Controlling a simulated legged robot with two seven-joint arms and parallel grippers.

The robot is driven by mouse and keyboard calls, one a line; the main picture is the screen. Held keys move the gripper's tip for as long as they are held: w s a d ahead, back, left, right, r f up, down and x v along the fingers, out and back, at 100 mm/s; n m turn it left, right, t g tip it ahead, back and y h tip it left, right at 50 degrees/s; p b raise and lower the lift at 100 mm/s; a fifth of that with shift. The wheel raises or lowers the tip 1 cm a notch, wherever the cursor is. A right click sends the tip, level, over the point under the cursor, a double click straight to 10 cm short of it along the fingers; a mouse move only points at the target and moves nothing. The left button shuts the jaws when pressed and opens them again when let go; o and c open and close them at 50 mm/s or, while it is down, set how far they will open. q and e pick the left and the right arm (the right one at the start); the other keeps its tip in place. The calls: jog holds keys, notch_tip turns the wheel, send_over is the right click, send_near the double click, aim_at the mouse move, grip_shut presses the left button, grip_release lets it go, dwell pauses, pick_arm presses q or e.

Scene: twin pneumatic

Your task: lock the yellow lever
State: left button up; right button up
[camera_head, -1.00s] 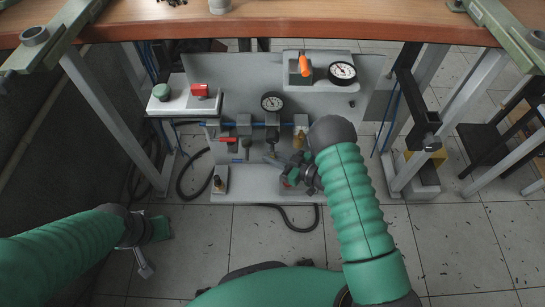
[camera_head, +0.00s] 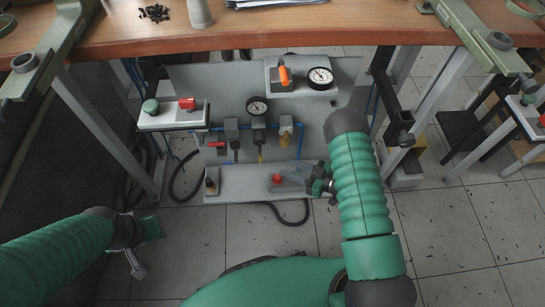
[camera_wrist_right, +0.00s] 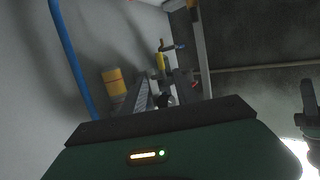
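In the right wrist view a small yellow handle (camera_wrist_right: 159,62), apparently this lever, shows beyond the fingers. My right gripper (camera_head: 284,175) is right of and below the lever, apart from it, near a red knob (camera_head: 277,178). Its grey fingers point left and look spread, with nothing held. My left gripper (camera_head: 138,264) hangs low at the left, far from the panel; its finger opening is not clear.
A red lever (camera_head: 216,145) sits left of the yellow one. A yellow-bowled filter (camera_head: 286,132) is to its right. An orange handle (camera_head: 284,75) and gauge (camera_head: 320,78) are above. A button box (camera_head: 171,115) stands left. The wooden tabletop (camera_head: 250,33) overhangs the panel.

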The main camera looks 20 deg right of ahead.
jog(key=v, duration=0.4)
jog(key=shift+s+d+p, duration=0.1)
jog(key=shift+d+p, duration=0.05)
jog(key=shift+p, duration=0.25)
jog(key=w+d+r+m+g+h, duration=0.2)
jog(key=w+d+r+m+h, duration=0.15)
jog(key=w+r+h, duration=0.5)
jog(key=s+a+r+m+g+h, duration=0.15)
jog(key=s+a+r+g, duration=0.3)
jog(key=s, duration=0.45)
jog(key=s+a+r+m+g, duration=0.3)
jog(key=s+a, duration=0.3)
jog(key=s, duration=0.4)
jog(key=w+p+v, duration=0.3)
jog(key=p+v, duration=1.2)
jog(key=w+r+p+v, duration=0.1)
jog(key=w+p+v, duration=0.2)
jog(key=p+v, duration=1.2)
jog(key=shift+w+d+r+p, duration=0.2)
jog(key=shift+w+d+p, duration=0.1)
jog(key=shift+d+p, duration=0.35)
